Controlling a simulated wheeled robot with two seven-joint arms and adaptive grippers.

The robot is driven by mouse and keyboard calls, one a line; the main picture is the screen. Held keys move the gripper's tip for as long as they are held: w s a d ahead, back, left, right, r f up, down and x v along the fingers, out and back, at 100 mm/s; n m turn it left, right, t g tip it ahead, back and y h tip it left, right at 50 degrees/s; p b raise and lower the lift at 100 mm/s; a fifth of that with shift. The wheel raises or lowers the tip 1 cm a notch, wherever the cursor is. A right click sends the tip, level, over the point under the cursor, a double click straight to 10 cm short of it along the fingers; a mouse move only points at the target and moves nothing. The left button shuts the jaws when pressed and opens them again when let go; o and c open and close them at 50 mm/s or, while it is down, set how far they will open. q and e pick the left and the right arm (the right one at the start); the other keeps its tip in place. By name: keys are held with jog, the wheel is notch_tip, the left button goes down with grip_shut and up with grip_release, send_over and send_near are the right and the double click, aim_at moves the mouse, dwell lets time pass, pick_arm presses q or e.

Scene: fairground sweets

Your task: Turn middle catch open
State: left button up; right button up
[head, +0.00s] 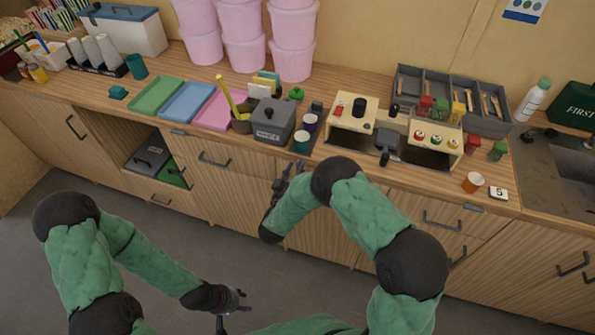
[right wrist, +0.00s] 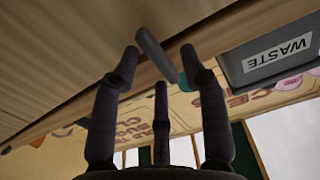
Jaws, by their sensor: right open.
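In the right wrist view a grey bar-shaped catch (right wrist: 158,56) sits at the counter edge, ahead of and between my right gripper's fingertips. My right gripper (right wrist: 157,68) is open, with nothing between its fingers. In the head view the right gripper (head: 285,180) is just in front of the counter's middle; I cannot make out the middle catch there. Two similar grey catches show on the counter front, one at the left (head: 179,132) and one at the right (head: 474,208). My left gripper (head: 235,298) is low over the floor, far from the counter; its fingers are unclear.
Drawer handles (head: 214,160) stick out below. An open compartment (head: 150,158) is at the left. The floor in front is clear.

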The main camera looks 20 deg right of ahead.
jog(key=shift+w+d, duration=0.15)
jog(key=shift+c, duration=0.3)
grip_shut()
jog(key=shift+s+d+r+n+p, duration=0.2)
jog(key=shift+n+p, duration=0.65)
jog(key=shift+n, duration=2.15)
jog(key=shift+w+a+r+n+p, duration=0.1)
jog(key=shift+r+n+p, duration=0.45)
jog(key=shift+n, duration=2.45)
jog(key=shift+s+d+n+p, duration=0.15)
jog(key=shift+n+p, duration=0.95)
jog(key=shift+n, duration=1.9)
